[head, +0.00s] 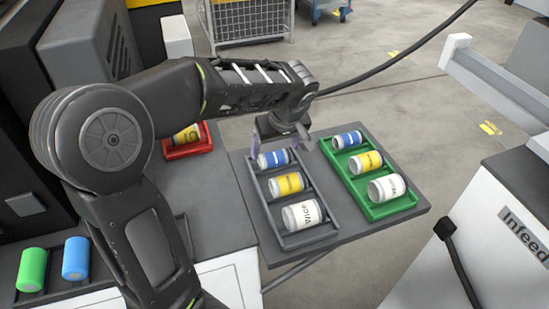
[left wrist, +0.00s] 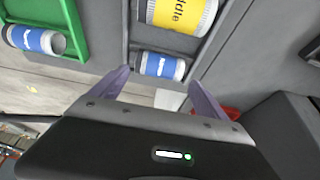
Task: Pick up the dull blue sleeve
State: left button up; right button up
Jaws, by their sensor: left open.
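A dull blue sleeve (head: 274,158) with a white label lies on its side in the far compartment of the grey tray (head: 284,241). A similar blue sleeve (head: 347,140) lies in the far compartment of the green tray (head: 395,207). My left gripper (head: 279,145) is open over the grey tray's blue sleeve, its fingers pointing down. In the left wrist view that sleeve (left wrist: 160,66) shows between the two spread fingertips, which are not closed on it. Whether the fingers touch it cannot be told. My right gripper is not in view.
Yellow sleeves (head: 287,184) and white sleeves (head: 301,214) lie in the same two trays. A red tray (head: 187,148) with a yellow sleeve is behind my left arm. A green sleeve (head: 31,270) and a brighter blue sleeve (head: 75,258) are at the lower left. The infeed machine (head: 490,225) stands at right.

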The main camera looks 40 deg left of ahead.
aim_at(275, 154)
pick_arm(q)
jog(key=p+x, duration=0.1)
jog(key=x, duration=0.4)
jog(key=shift+w+d+f, duration=0.1)
jog(key=shift+d+f, duration=0.05)
jog(key=shift+c, duration=0.5)
jog(key=c, duration=1.4)
notch_tip(275, 154, up, 10)
jog(key=shift+r, duration=0.1)
dwell(0.6)
